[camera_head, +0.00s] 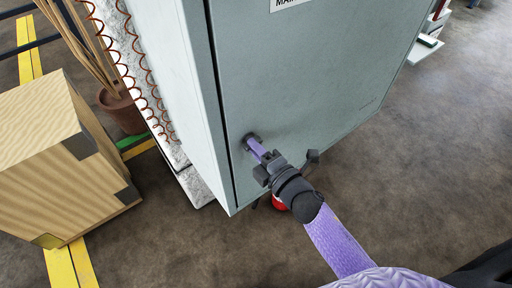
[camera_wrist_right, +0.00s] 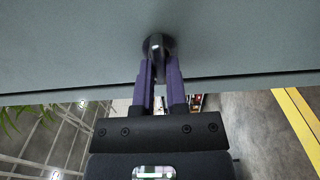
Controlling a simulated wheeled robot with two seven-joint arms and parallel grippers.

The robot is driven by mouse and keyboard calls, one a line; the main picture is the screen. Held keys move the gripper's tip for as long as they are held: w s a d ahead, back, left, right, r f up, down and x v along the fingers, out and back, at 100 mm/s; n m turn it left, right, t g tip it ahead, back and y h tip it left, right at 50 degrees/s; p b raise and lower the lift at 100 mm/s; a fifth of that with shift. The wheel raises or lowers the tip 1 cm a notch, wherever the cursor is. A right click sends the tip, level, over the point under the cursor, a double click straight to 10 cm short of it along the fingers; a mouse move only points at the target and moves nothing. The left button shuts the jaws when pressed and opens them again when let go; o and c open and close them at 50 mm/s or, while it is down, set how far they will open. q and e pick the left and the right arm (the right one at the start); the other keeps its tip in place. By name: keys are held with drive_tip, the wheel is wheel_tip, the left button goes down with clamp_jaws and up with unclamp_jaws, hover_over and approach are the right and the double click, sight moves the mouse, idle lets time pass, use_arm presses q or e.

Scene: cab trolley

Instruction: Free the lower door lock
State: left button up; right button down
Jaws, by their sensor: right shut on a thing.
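The grey-green cabinet door (camera_head: 310,90) fills the middle of the head view and looks closed. The lower door lock (camera_head: 250,139) is a small dark knob low on the door's left side. My right gripper (camera_head: 256,147) reaches it from the front right, its purple fingers on the knob. In the right wrist view, the two fingers of my right gripper (camera_wrist_right: 159,68) are shut on the lower door lock (camera_wrist_right: 158,45), a dark round base with a protruding handle. The fingers hide part of the handle, and its exact turn is hard to tell. My left gripper is not in view.
A cardboard box (camera_head: 60,160) stands on the floor at the left, with a potted plant (camera_head: 122,108) behind it. Coiled copper-coloured wire (camera_head: 140,75) hangs along the cabinet's left side. The floor at the right is mostly clear.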

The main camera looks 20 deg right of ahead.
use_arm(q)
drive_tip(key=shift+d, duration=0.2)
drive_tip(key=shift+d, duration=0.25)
use_arm(e)
drive_tip(key=c, duration=0.7)
unclamp_jaws()
drive_tip(key=shift+o, duration=0.2)
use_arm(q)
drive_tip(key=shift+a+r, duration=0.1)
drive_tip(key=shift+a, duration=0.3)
use_arm(e)
drive_tip(key=v, duration=1)
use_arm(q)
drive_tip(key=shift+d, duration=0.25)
